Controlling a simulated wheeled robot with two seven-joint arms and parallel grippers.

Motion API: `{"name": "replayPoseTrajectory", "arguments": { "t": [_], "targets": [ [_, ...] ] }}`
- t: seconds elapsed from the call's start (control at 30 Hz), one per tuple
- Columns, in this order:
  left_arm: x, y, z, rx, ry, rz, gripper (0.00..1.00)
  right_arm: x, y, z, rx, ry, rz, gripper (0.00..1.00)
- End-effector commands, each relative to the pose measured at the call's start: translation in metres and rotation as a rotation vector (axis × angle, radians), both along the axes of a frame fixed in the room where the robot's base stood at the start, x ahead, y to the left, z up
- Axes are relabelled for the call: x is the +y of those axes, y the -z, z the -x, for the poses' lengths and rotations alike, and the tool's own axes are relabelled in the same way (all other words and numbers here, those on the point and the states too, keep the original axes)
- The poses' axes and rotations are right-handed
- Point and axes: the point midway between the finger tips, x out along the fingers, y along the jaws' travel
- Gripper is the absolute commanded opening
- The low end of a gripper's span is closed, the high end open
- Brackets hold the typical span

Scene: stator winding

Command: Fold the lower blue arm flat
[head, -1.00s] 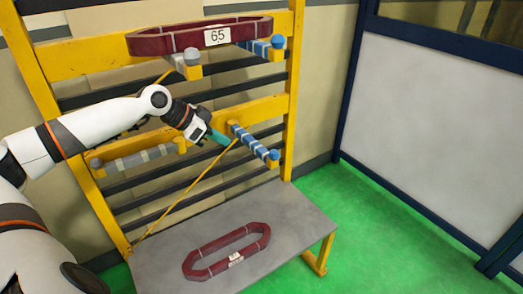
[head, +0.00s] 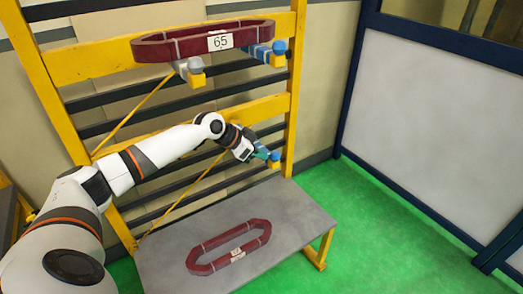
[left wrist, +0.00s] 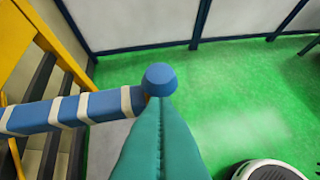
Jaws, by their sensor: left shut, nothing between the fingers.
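The lower blue arm, banded in white, sticks out from the yellow rack; its blue end knob (head: 275,157) shows in the head view, and most of its length is hidden behind my gripper. In the left wrist view the banded arm (left wrist: 75,110) comes in from the left and ends at the round blue knob (left wrist: 160,78). My left gripper (head: 267,154) is shut and empty, its teal fingertips beside the outer end of the arm. In the left wrist view the fingers (left wrist: 160,115) overlap the end just below the knob; I cannot tell whether they touch. My right gripper is not in view.
A dark red coil (head: 205,41) labelled 65 rests on the upper arms, grey (head: 195,68) and blue (head: 262,52). Another red coil (head: 230,247) lies on the grey table (head: 300,215) below. Green floor (head: 385,220) is open to the right, before a white-panelled partition (head: 430,120).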

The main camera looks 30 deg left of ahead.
Motion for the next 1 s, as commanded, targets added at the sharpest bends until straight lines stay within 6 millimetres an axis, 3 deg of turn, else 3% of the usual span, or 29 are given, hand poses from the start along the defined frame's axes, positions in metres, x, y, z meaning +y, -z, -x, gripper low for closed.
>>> {"name": "replayPoseTrajectory", "arguments": {
  "t": [0.67,1.0],
  "targets": [
    [-0.009,-0.001,-0.011,0.000,-0.031,0.002,0.00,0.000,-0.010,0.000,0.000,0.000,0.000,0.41],
    [-0.032,-0.006,-0.052,-0.001,-0.240,0.005,0.00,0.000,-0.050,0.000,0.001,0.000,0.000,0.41]
  ]
}}
